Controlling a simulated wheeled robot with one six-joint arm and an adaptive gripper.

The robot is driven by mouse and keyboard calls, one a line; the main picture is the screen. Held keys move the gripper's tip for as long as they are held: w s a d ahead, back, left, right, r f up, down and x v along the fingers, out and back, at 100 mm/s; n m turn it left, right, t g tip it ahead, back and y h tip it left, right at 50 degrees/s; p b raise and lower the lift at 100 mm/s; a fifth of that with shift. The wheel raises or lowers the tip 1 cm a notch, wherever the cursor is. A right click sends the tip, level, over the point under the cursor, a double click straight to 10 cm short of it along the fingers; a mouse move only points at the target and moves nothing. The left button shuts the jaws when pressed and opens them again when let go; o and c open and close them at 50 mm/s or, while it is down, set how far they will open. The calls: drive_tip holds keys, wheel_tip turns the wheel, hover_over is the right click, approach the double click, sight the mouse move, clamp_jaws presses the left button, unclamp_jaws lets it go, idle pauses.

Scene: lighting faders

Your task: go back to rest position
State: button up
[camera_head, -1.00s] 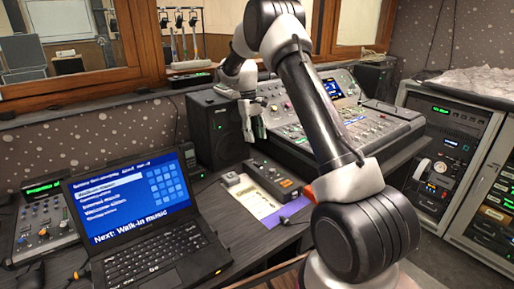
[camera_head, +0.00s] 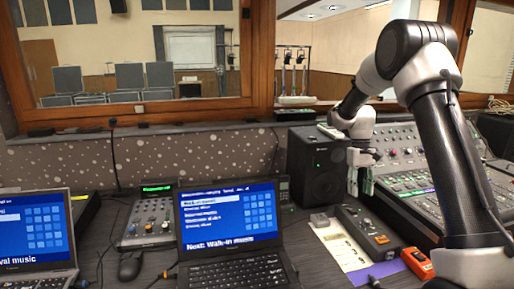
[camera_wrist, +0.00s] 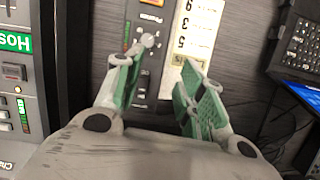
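My gripper (camera_head: 360,180) hangs at the end of my arm, above the desk in front of the black speaker. In the wrist view its two green-padded fingers (camera_wrist: 160,88) stand apart with nothing between them. Below them lie a small dark control box (camera_head: 367,232) and a white numbered sheet (camera_wrist: 192,40). The mixing console (camera_head: 415,180) with its faders is to the right, partly hidden by my arm. In the wrist view a console edge with a green label (camera_wrist: 15,42) shows at the left.
A black speaker (camera_head: 318,165) stands close behind my gripper. Two laptops, one in the middle (camera_head: 228,220) and one at the left (camera_head: 35,235), sit on the desk. A small fader unit (camera_head: 150,222) stands between them. An orange device (camera_head: 417,263) lies at the front right.

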drive_tip(key=s+r+t, duration=0.2)
drive_tip(key=s+r, duration=0.4)
drive_tip(key=s, duration=0.5)
drive_tip(key=s+a+r+t, duration=0.1)
drive_tip(key=s+r+t, duration=0.2)
drive_tip(key=s+r, duration=0.3)
drive_tip(key=s+r+m+t, duration=0.1)
drive_tip(key=s+r, duration=0.5)
drive_tip(key=s, duration=1)
drive_tip(key=shift+s+a+t, duration=0.15)
drive_tip(key=shift+s+t, duration=0.1)
drive_tip(key=shift+t, duration=0.55)
